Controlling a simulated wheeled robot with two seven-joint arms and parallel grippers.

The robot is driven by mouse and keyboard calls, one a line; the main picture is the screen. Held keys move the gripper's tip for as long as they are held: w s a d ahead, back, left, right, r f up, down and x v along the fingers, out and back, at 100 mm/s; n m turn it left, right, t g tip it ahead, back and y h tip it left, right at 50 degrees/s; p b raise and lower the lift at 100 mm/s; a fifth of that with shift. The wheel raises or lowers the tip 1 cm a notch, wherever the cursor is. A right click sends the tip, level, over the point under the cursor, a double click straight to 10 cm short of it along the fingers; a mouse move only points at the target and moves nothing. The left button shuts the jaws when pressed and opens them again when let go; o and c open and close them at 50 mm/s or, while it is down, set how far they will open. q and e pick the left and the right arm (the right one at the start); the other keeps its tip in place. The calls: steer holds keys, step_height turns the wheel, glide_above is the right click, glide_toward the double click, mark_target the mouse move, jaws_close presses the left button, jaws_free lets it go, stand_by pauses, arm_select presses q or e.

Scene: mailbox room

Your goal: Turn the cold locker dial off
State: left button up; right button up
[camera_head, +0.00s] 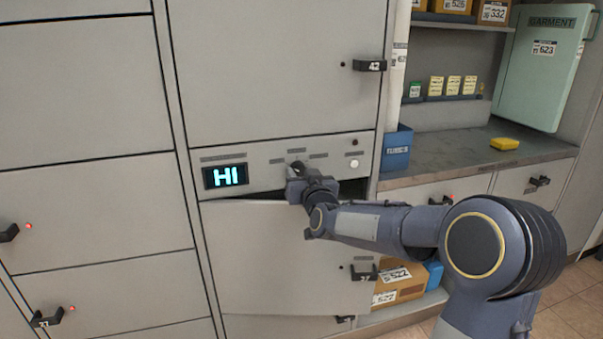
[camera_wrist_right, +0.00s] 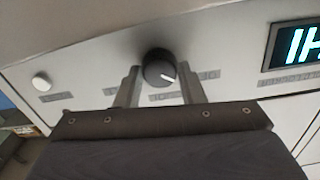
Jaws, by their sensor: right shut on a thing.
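The dial (camera_wrist_right: 158,70) is a dark round knob with a white pointer mark, set in the grey control panel (camera_head: 262,155) of the locker. The right wrist view shows it between the two fingers of my right gripper (camera_wrist_right: 160,88), which is shut on it. The pointer aims to the lower right in that view, towards a small label too blurred to read. In the head view my right gripper (camera_head: 298,172) covers most of the dial. The display (camera_head: 225,176) left of it reads "HI" in cyan. My left gripper is out of view.
Below the panel, locker door 37 (camera_head: 285,255) stands slightly ajar. A white round button (camera_head: 354,164) is right of the dial. A blue bin (camera_head: 396,150) and a counter (camera_head: 455,158) with a yellow item (camera_head: 504,143) are at the right. Parcels (camera_head: 400,288) sit low behind my arm.

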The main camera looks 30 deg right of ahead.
steer(key=shift+n, duration=0.5)
steer(key=shift+f, duration=0.1)
steer(key=o, duration=1)
steer(key=p+v, duration=0.1)
steer(key=v, duration=0.6)
steer(key=shift+s+a, duration=0.15)
steer(key=shift+s, duration=0.25)
